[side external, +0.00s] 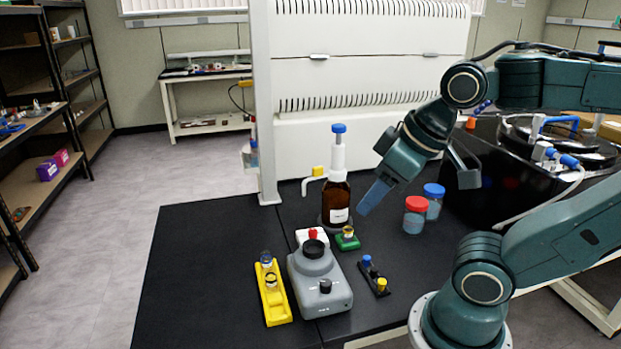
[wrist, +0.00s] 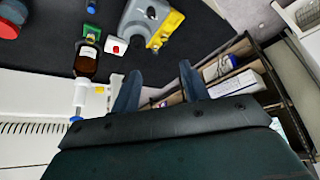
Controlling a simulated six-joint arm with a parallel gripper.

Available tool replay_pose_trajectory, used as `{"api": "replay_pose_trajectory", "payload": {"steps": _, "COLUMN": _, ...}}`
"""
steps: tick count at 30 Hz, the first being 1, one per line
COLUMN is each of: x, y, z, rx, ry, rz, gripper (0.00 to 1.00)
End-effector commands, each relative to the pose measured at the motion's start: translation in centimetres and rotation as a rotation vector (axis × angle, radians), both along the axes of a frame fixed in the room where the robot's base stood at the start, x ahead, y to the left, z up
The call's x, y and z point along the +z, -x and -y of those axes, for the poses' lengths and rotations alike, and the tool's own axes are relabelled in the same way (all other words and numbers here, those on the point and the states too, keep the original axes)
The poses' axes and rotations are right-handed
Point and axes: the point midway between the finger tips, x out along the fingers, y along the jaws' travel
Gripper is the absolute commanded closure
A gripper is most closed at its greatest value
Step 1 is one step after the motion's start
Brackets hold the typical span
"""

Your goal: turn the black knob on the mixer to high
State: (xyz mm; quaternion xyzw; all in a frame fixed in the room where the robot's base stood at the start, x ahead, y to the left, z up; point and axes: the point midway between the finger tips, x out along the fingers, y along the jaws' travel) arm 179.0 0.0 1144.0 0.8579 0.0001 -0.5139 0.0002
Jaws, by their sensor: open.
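The mixer (side external: 322,288) is a grey unit on the black bench in the side external view. It has a black cup on top at the back and a black knob (side external: 325,286) on its front part. In the wrist view the mixer (wrist: 133,22) is at the top edge, partly cut off, and I cannot make out the knob there. My gripper (side external: 415,198) is open and empty, above the bench, up and to the right of the mixer and apart from it. Its two fingers (wrist: 160,72) also show in the wrist view.
A brown bottle (side external: 336,201) with a white dispenser stands behind the mixer. A small white box with a red button (side external: 312,235) is near it. A yellow rack (side external: 271,290) is left, a black rack (side external: 374,277) right. Red-capped (side external: 415,215) and blue-capped (side external: 434,198) jars stand farther right.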

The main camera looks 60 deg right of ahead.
Motion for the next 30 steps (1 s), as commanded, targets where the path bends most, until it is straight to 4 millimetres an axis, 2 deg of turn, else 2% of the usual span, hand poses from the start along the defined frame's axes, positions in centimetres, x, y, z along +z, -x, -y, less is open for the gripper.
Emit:
{"api": "replay_pose_trajectory", "payload": {"steps": 5, "x": -0.2, "y": -0.3, "z": 0.0, "rx": 0.026, "ry": 0.015, "rz": -0.014, "gripper": 0.55}}
{"api": "replay_pose_trajectory", "payload": {"steps": 11, "x": -0.9, "y": -1.4, "z": 0.1, "rx": 0.138, "ry": 0.072, "rz": -0.067, "gripper": 0.55}}
{"api": "replay_pose_trajectory", "payload": {"steps": 20, "x": -3.3, "y": -4.2, "z": 0.5, "rx": 0.448, "ry": 0.191, "rz": -0.197, "gripper": 0.55}}
{"api": "replay_pose_trajectory", "payload": {"steps": 30, "x": -6.9, "y": -7.0, "z": 1.0, "rx": 0.839, "ry": 0.278, "rz": -0.334, "gripper": 0.55}}
